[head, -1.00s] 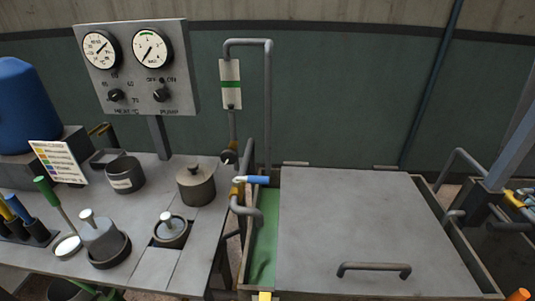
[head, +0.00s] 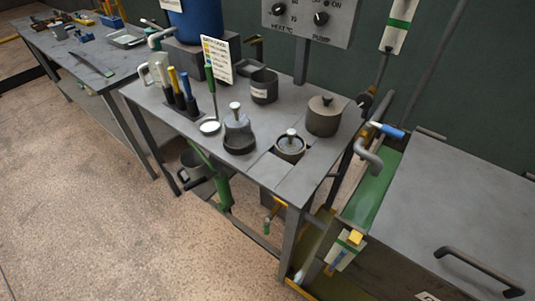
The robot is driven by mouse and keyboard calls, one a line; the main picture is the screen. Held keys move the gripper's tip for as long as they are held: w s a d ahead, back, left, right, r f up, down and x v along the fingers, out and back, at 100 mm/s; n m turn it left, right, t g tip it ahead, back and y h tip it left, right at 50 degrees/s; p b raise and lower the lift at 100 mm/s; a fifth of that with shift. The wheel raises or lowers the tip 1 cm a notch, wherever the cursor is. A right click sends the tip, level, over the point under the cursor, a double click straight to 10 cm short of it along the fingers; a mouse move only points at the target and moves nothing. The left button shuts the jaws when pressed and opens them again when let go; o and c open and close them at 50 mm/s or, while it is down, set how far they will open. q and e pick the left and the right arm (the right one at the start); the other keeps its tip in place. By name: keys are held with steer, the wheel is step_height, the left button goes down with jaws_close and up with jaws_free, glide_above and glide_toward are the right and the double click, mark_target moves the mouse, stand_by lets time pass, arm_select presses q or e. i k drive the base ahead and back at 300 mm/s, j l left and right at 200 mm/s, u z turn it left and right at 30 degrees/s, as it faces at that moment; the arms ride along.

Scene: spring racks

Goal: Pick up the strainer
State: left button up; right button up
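No piece is clearly marked as the strainer. Candidates stand on the grey workbench (head: 180,92). A green-handled tool (head: 210,78) has a thin stem running down toward a small white round piece (head: 209,128); whether they join is unclear. A grey tapered piece with a pale knob (head: 238,122) sits in a dark round dish (head: 239,147). A round knobbed piece (head: 290,146) sits in an opening in the bench top. A lidded pot (head: 323,117) and a dark labelled cup (head: 264,87) stand behind. Neither of my grippers is in view.
A big lidded tank (head: 455,195) with a bar handle stands at right. A second table (head: 85,55) is at far left. The floor (head: 90,200) in front is open.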

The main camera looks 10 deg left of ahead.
mark_target(290, 144)
steer(key=i+j+z, duration=0.1)
steer(key=j+z, duration=1.05)
steer(key=j, duration=0.15)
steer(key=j+z, duration=0.4)
